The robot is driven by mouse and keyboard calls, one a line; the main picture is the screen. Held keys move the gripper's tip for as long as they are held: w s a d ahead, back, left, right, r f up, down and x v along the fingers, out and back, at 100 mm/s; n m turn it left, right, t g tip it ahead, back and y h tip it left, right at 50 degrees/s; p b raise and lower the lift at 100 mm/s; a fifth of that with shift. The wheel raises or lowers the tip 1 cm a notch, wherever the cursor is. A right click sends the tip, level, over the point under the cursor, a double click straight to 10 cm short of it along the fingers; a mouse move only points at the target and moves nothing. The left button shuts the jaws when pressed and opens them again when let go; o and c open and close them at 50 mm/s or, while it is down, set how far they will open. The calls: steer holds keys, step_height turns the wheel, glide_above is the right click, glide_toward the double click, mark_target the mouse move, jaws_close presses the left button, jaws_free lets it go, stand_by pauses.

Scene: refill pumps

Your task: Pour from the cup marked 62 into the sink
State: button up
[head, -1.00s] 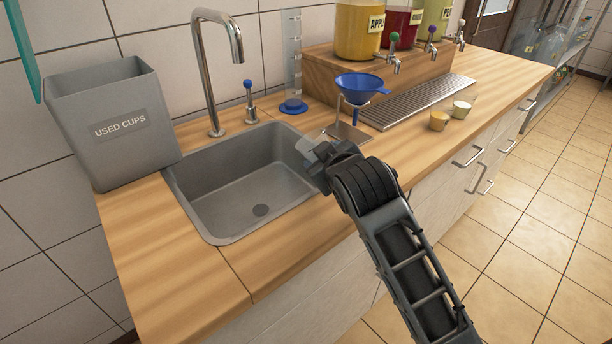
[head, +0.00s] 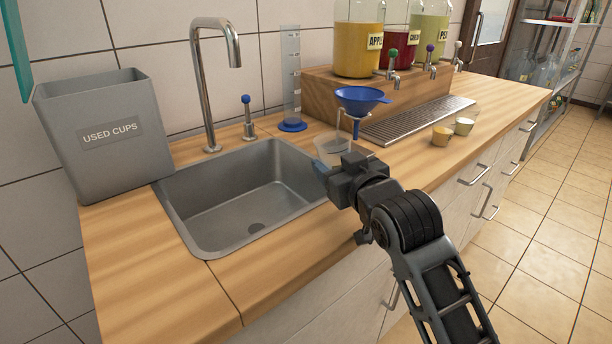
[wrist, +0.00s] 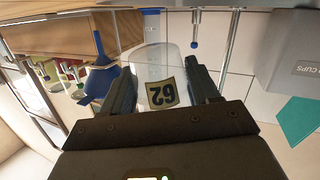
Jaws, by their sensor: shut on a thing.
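The clear cup marked 62 (wrist: 153,66) is between my gripper's fingers in the wrist view, its dark-on-cream label facing the camera. That view is upside down, label and room alike, so the cup looks roughly upright. My gripper (wrist: 163,90) is shut on it. In the head view my gripper (head: 326,168) is at the right edge of the grey sink (head: 215,212), and the cup (head: 333,148) shows partly behind it. I cannot tell how much liquid it holds. The sink basin looks empty, with a dark drain.
A grey used cups bin (head: 105,160) stands left of the sink. The faucet (head: 203,90) and blue-topped knob (head: 247,115) rise behind it. The front counter is clear.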

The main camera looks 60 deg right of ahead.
step_height(320, 180, down, 2)
steer(key=shift+s+f, duration=0.15)
steer(key=s+r, duration=0.1)
steer(key=s+d+m, duration=0.1)
steer(key=s, duration=0.1)
steer(key=shift+r+t+b, duration=0.3)
steer(key=shift+r+t, duration=0.1)
steer(key=shift+s+d+r, duration=0.15)
steer(key=shift+s+r, duration=0.25)
steer(key=shift+s, duration=0.05)
steer(key=shift+s, duration=0.1)
